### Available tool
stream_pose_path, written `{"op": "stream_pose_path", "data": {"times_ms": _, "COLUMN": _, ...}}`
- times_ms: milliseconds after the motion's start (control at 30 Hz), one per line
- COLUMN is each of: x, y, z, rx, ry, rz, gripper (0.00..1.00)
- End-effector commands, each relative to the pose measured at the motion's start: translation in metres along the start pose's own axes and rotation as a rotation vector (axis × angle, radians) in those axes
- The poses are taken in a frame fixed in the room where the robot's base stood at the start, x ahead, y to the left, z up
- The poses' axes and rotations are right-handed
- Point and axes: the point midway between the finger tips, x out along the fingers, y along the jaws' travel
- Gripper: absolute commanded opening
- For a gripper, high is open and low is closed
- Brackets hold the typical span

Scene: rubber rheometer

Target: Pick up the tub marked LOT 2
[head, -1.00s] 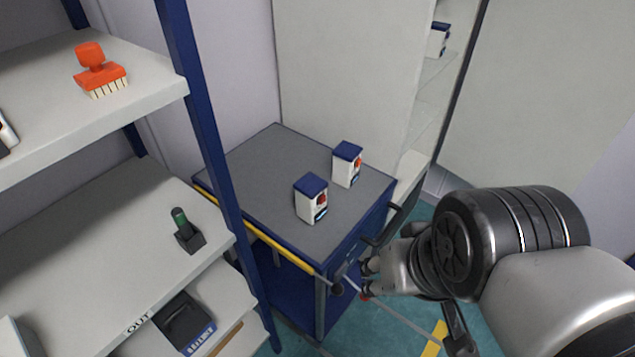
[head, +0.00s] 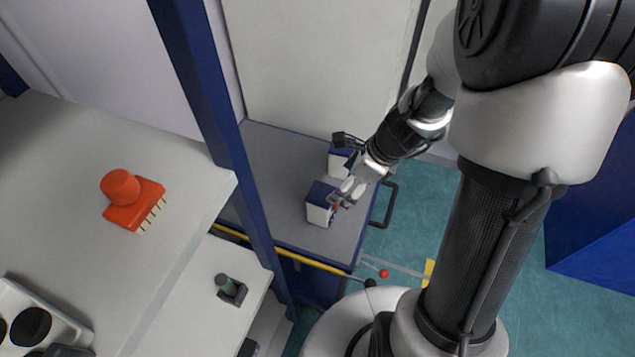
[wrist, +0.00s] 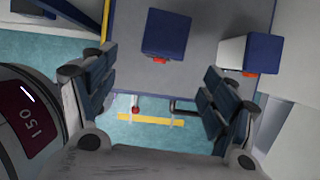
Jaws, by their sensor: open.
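Two white tubs with blue lids stand on the grey-topped blue cart (head: 270,165). The nearer tub (head: 319,213) is by the cart's middle; the farther tub (head: 338,161) is behind it, partly hidden by my gripper. No lot number is legible on either. My gripper (head: 347,192) is open and empty, over the cart beside the nearer tub. In the wrist view my gripper (wrist: 158,95) has its fingers wide apart. The nearer tub (wrist: 167,33) shows beyond and between them, and the farther tub (wrist: 264,53) lies outside the right finger.
A shelf rack with a blue post (head: 200,90) stands left of the cart. It holds an orange brush (head: 132,203) and a small dark green-grey item (head: 229,288). A yellow bar (head: 300,259) and a dark handle (head: 390,205) edge the cart. The cart top's left part is clear.

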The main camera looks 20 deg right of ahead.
Motion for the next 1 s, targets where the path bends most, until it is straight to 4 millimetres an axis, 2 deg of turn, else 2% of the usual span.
{"op": "stream_pose_path", "data": {"times_ms": 33, "x": 0.017, "y": 0.001, "z": -0.002, "rx": -0.003, "ry": 0.002, "rz": 0.005, "gripper": 0.78}}
{"op": "stream_pose_path", "data": {"times_ms": 100, "x": 0.034, "y": 0.001, "z": -0.002, "rx": -0.004, "ry": 0.002, "rz": 0.004, "gripper": 0.78}}
{"op": "stream_pose_path", "data": {"times_ms": 400, "x": 0.093, "y": 0.001, "z": -0.002, "rx": -0.007, "ry": 0.002, "rz": 0.002, "gripper": 0.78}}
{"op": "stream_pose_path", "data": {"times_ms": 733, "x": 0.112, "y": -0.001, "z": 0.000, "rx": -0.008, "ry": 0.001, "rz": 0.001, "gripper": 0.78}}
{"op": "stream_pose_path", "data": {"times_ms": 1000, "x": 0.153, "y": -0.004, "z": 0.001, "rx": -0.010, "ry": 0.002, "rz": 0.003, "gripper": 0.78}}
